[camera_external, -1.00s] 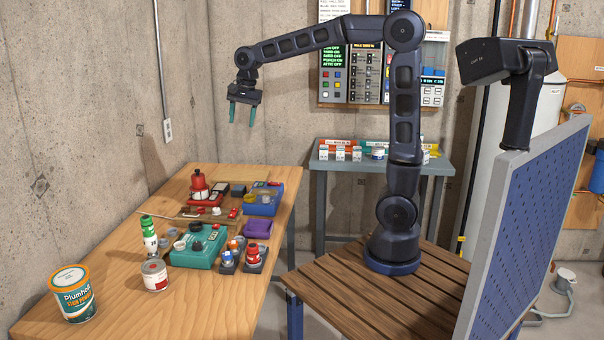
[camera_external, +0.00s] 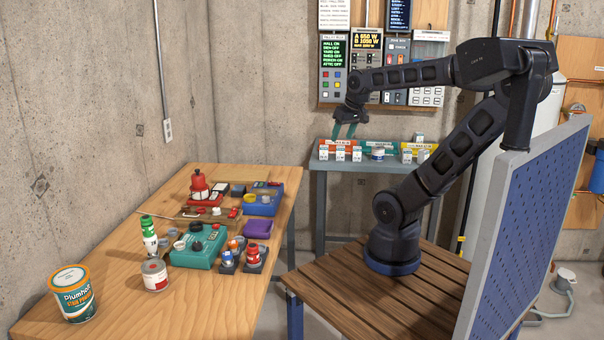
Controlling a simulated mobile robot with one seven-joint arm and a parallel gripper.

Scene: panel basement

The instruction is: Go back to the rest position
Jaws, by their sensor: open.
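My gripper (camera_external: 344,132) has teal fingers pointing down and slightly apart, with nothing between them. It hangs in the air to the right of the wooden table (camera_external: 130,275), and in the picture it overlaps the small back shelf. My arm is bent back, with its elbow high at the right near the blue perforated panel. The forearm runs level to the left from there. My arm's base stands on the slatted wooden bench (camera_external: 345,300).
The table holds a Plumholt can (camera_external: 74,294), a small white can (camera_external: 154,275), a teal box (camera_external: 198,248), a blue bin (camera_external: 263,203) and a red bottle (camera_external: 199,185). A blue perforated panel (camera_external: 525,235) stands close at right. Control panels (camera_external: 395,60) hang on the wall.

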